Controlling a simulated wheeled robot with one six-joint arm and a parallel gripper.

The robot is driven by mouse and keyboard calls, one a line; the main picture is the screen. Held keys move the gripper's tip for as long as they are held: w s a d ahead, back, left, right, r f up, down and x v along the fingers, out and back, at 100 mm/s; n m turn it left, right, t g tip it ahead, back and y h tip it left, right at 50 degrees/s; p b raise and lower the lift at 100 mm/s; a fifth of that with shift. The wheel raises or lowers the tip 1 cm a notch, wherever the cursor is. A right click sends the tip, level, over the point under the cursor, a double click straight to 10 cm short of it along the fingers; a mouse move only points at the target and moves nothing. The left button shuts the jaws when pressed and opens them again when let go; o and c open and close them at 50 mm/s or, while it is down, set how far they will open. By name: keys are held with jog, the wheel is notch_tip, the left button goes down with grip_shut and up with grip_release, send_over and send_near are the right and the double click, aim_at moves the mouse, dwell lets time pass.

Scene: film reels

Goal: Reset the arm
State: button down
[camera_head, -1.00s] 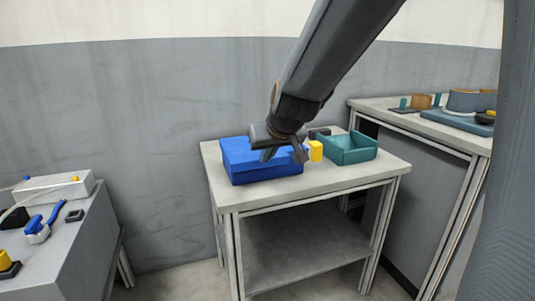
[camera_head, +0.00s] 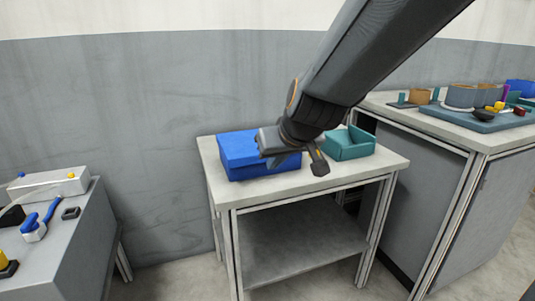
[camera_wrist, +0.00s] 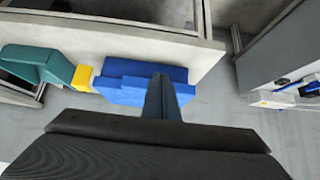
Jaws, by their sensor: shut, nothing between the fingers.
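My gripper (camera_head: 318,166) is shut and empty. It hangs in the air in front of the middle table in the head view. In the wrist view its fingers (camera_wrist: 162,98) are together, pointing toward the blue box (camera_wrist: 125,84), with no contact that I can make out. The blue box (camera_head: 240,152) sits at the left of that table, its right part behind my gripper. A teal open bin (camera_head: 349,149) stands at the right. A yellow block (camera_wrist: 83,77) lies between them, mostly hidden by my gripper in the head view.
The middle table (camera_head: 365,175) has bare top along its front. A grey bench (camera_head: 82,243) at left holds a white box (camera_head: 48,184), a blue-handled brush (camera_head: 40,222) and small parts. A right workbench (camera_head: 400,117) carries a blue-grey tray (camera_head: 470,123) with several items.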

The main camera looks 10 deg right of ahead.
jog(key=s+a+f+n+g, duration=0.1)
jog(key=s+a+f+g, duration=0.15)
jog(key=s, duration=0.55)
jog(key=s+a+f+g, duration=0.2)
jog(key=s+g, duration=0.1)
jog(key=s, duration=0.4)
jog(key=s+a+f+n+g, duration=0.1)
jog(key=s+a+f+g, duration=0.15)
jog(key=s, duration=0.55)
jog(key=d+r+m+p, duration=0.3)
jog(key=d+r+p, duration=0.6)
jog(key=p, duration=0.9)
jog(key=shift+w+d+r+g+h+p, duration=0.2)
jog(key=shift+w+r+g+h+p, duration=0.15)
jog(key=shift+r, duration=0.35)
